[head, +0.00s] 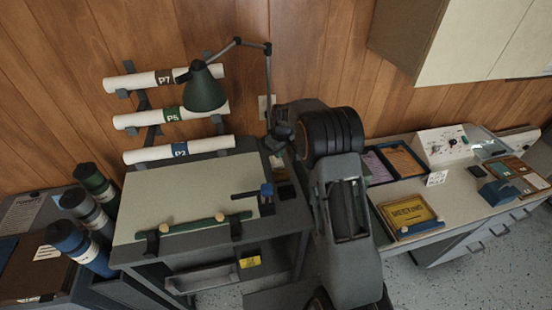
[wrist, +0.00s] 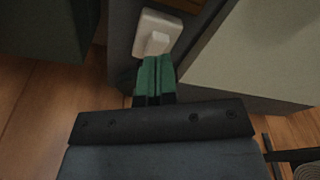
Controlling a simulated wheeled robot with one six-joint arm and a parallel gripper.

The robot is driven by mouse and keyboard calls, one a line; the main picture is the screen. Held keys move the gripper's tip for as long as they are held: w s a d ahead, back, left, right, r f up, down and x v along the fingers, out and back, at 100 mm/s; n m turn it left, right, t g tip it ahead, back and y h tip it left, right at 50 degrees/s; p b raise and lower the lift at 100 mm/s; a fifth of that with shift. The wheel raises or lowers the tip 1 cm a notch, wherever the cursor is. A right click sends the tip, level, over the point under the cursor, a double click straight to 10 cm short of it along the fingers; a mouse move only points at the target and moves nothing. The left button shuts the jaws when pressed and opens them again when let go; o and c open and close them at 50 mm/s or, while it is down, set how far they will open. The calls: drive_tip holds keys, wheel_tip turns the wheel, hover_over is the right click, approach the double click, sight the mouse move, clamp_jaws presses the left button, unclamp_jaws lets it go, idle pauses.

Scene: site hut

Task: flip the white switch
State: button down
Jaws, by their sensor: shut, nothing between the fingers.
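In the wrist view the white switch (wrist: 158,36) is a pale plate with a raised rocker in its middle, set on a dark grey surface. My gripper (wrist: 154,62) has green fingertips pressed together with nothing between them. The tips lie just below the rocker in the picture and overlap the plate's lower edge; I cannot tell whether they touch it. In the head view my arm covers the area right of the drawing desk, and the fingertips are not clearly visible. A pale wall plate (head: 263,107) shows beside the lamp arm; I cannot tell whether it is the same switch.
A desk with a pale drawing board (head: 185,190) stands left of my arm, with a green lamp (head: 204,90) above it. Rolled papers (head: 178,149) hang on the wall. At right a counter (head: 400,185) holds trays and a control box (head: 441,145).

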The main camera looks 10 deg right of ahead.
sight(278, 161)
drive_tip(key=shift+f+b, duration=1)
drive_tip(key=shift+f, duration=0.4)
idle(1.1)
drive_tip(key=shift+r, duration=0.15)
drive_tip(key=shift+r+p, duration=2.05)
drive_tip(key=shift+r, duration=1.45)
